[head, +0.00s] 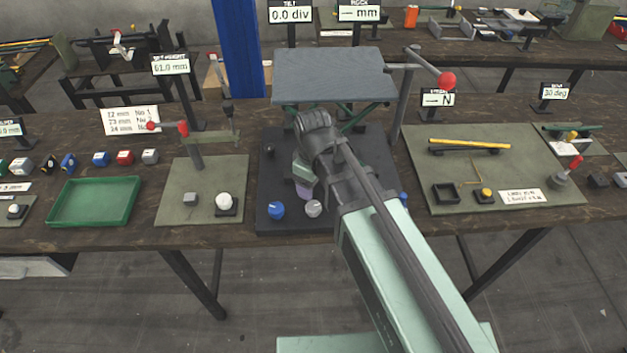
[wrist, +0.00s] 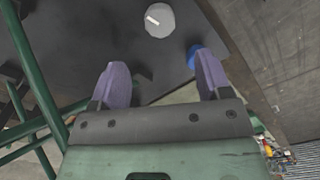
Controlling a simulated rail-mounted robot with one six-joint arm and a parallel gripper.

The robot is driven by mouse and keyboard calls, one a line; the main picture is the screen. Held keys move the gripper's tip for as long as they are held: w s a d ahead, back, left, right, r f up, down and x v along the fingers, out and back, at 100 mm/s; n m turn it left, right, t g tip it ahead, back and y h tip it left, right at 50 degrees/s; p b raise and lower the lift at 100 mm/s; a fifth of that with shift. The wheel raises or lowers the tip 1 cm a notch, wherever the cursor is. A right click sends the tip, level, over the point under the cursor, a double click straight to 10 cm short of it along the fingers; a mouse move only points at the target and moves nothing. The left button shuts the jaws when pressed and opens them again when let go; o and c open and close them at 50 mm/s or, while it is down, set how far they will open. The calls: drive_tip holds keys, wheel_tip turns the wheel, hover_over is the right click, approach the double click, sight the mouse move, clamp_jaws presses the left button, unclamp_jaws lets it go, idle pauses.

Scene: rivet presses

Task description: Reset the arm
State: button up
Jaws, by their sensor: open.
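My arm (head: 385,240) reaches over the workbench from the lower right to the dark press base in the middle. In the head view my gripper (head: 304,190) is mostly hidden behind the arm, with a bit of a purple finger showing. In the wrist view my gripper (wrist: 158,84) shows two purple fingers set wide apart with nothing between them. A grey knob (wrist: 159,20) lies beyond the fingertips, and a blue knob (wrist: 193,56) is beside the right finger. In the head view the grey knob (head: 313,208) and a blue knob (head: 276,210) sit on the base's front edge.
A raised grey plate (head: 329,75) on green legs stands behind my gripper. A lever with a red ball (head: 446,80) rises to its right. A green tray (head: 53,203) lies at left, and a mat with a yellow bar (head: 470,144) lies at right.

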drive_tip(key=shift+r, duration=0.6)
drive_tip(key=s+d+m, duration=0.5)
drive_tip(key=d+m, duration=0.6)
drive_tip(key=d, duration=0.3)
drive_tip(key=shift+s+d, duration=0.2)
drive_tip(key=shift+d, duration=0.15)
drive_tip(key=shift+c, duration=0.5)
idle(1.2)
